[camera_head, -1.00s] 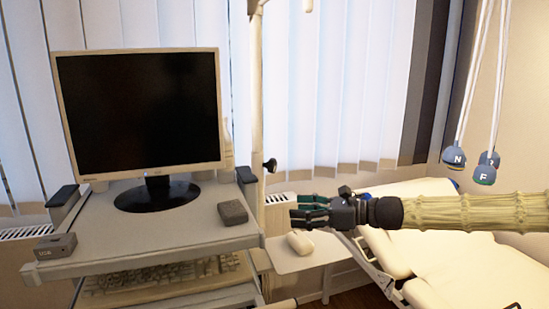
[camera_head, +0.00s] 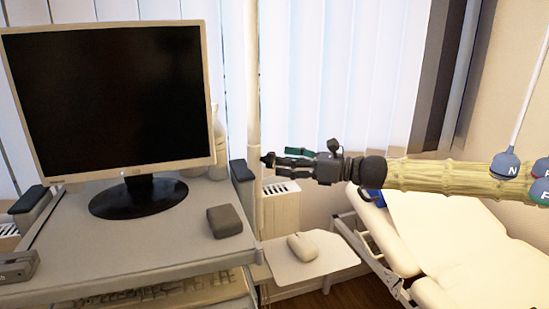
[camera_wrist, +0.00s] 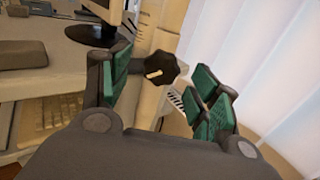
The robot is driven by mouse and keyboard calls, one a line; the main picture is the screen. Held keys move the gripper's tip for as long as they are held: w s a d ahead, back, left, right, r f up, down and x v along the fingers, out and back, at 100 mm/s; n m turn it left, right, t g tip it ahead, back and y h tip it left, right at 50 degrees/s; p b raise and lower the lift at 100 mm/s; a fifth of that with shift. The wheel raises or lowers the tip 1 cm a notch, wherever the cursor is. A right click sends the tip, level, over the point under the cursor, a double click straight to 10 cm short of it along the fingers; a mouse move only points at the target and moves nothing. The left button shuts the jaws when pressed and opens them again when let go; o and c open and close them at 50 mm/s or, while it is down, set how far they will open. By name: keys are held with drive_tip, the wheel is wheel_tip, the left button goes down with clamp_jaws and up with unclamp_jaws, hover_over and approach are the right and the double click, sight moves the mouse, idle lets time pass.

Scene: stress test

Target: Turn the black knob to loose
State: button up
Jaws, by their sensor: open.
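The black knob (camera_wrist: 161,68) shows in the wrist view as a dark lobed knob with a pale pointer mark, on the side of the cream pole (camera_wrist: 152,30). It lies between the spread green-padded fingers of my gripper (camera_wrist: 164,84), with visible room to the right finger. The left finger looks close to it; I cannot tell whether they touch. In the head view, my gripper (camera_head: 284,156) points left at the pole (camera_head: 252,100), its fingertips by the knob (camera_head: 267,159), which is small and partly hidden there. My gripper is open and holds nothing.
A monitor (camera_head: 110,95) and a dark grey box (camera_head: 224,221) stand on the grey desk (camera_head: 110,243) left of the pole. A mouse (camera_head: 303,246) lies on a small shelf below my gripper. A white radiator (camera_head: 281,206) and a padded couch (camera_head: 440,225) are nearby.

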sight(274, 159)
drive_tip(key=x, duration=0.3)
drive_tip(key=shift+a+r+p, duration=0.15)
drive_tip(key=shift+a+p, duration=0.15)
drive_tip(key=shift+a, duration=0.1)
drive_tip(key=shift+w+a+f, duration=0.1)
drive_tip(key=shift+w+f, duration=0.45)
drive_tip(key=shift+w, duration=0.1)
drive_tip(key=shift+s+r, duration=0.3)
drive_tip(key=shift+s, duration=0.05)
drive_tip(key=c, duration=0.5)
drive_tip(key=shift+f, duration=0.1)
drive_tip(key=c, duration=0.5)
